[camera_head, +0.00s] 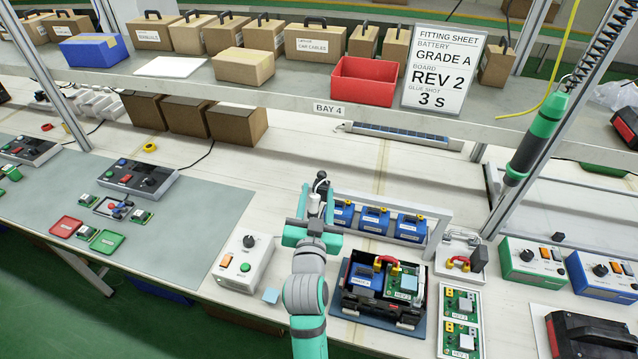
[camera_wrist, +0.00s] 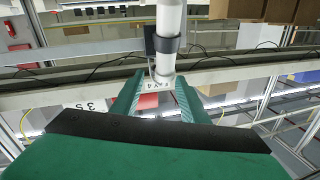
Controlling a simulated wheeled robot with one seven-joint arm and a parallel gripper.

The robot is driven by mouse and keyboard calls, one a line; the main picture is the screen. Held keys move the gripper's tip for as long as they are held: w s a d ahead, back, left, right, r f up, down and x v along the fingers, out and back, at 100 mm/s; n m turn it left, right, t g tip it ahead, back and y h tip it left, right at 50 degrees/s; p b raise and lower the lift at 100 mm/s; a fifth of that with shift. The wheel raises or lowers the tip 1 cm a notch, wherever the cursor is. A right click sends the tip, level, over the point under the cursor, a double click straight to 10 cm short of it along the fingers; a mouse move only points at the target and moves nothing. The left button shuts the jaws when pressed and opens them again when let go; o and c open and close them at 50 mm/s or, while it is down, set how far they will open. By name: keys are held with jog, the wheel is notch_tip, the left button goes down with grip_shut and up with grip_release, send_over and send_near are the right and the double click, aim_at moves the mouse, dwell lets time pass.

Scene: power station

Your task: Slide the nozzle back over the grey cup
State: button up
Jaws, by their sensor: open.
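The nozzle is a white upright tube with a dark grey band (camera_wrist: 166,45) in the wrist view. In the head view its white body and dark top (camera_head: 318,190) rise just beyond my gripper (camera_head: 314,208). In the wrist view my gripper (camera_wrist: 160,77) is open, with one teal finger on each side of the tube's lower end. I cannot tell whether either finger touches it. The grey cup cannot be made out; my gripper and arm cover the area below the nozzle in the head view.
A white control box (camera_head: 243,263) with a knob and buttons stands left of my arm. A black tray (camera_head: 384,290) holding a blue battery and green board is at right. Blue batteries (camera_head: 375,219) stand behind it under a frame. A shelf (camera_head: 300,98) spans the back.

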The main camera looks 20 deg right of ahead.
jog(key=shift+v, duration=1.4)
jog(key=s+a+f+n+y, duration=0.5)
jog(key=s+a+f, duration=0.8)
jog(key=s+f, duration=0.25)
jog(key=s+a+n+y, duration=0.1)
jog(key=s+a, duration=0.2)
jog(key=s, duration=0.8)
jog(key=s+a+n+y, duration=0.1)
jog(key=s+a, duration=0.3)
jog(key=s, duration=0.7)
jog(key=shift+s+a+n+y, duration=0.25)
jog(key=shift+n+y, duration=0.15)
jog(key=shift+y, duration=0.3)
